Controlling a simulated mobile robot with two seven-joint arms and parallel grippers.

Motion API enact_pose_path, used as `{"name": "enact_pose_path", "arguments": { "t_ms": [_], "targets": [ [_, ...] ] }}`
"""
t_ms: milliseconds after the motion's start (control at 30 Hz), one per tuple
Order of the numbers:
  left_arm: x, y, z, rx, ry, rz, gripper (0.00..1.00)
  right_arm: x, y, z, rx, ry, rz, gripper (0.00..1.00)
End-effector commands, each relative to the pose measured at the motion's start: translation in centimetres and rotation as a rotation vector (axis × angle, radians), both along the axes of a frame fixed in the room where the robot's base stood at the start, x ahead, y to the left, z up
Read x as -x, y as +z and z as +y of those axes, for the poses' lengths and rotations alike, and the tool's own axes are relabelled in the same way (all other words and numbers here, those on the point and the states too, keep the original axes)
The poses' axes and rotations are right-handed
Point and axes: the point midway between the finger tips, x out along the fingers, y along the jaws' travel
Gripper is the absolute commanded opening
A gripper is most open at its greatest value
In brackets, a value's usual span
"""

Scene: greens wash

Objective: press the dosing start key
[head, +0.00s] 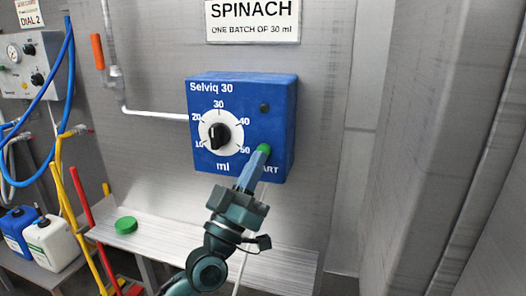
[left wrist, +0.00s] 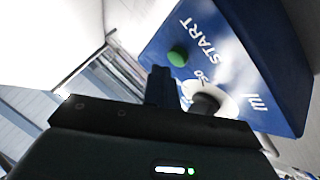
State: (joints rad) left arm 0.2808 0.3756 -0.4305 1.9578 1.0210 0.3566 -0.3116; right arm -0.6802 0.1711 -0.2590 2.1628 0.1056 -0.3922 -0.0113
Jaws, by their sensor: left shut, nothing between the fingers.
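The blue dosing box (head: 236,88), marked Selviq 30, is on the metal wall. Its green start key (head: 264,148) is at the lower right, above the partly covered START label; the key also shows in the left wrist view (left wrist: 177,56). My left gripper (head: 262,153) is shut and empty, its fingertips at the key's lower edge in the head view. In the left wrist view the fingertips (left wrist: 160,74) appear just beside the key; I cannot tell whether they touch. A white dial with a black knob (head: 219,137) is left of the key. My right gripper is not in view.
A small dark lamp (head: 264,108) is above the key. A SPINACH sign (head: 253,20) hangs above the box. Below is a metal shelf (head: 290,264) with a green cap (head: 126,225). Hoses, pipes and canisters (head: 52,243) crowd the left.

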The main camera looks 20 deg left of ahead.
Motion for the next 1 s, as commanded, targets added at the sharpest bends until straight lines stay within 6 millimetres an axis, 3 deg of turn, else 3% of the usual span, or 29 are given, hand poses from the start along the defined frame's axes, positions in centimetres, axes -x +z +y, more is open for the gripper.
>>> {"name": "enact_pose_path", "arguments": {
  "t_ms": [1000],
  "targets": [
    [-0.72,0.02,-0.04,0.0,0.001,-0.001,0.0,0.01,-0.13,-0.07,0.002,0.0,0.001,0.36]
  ]
}}
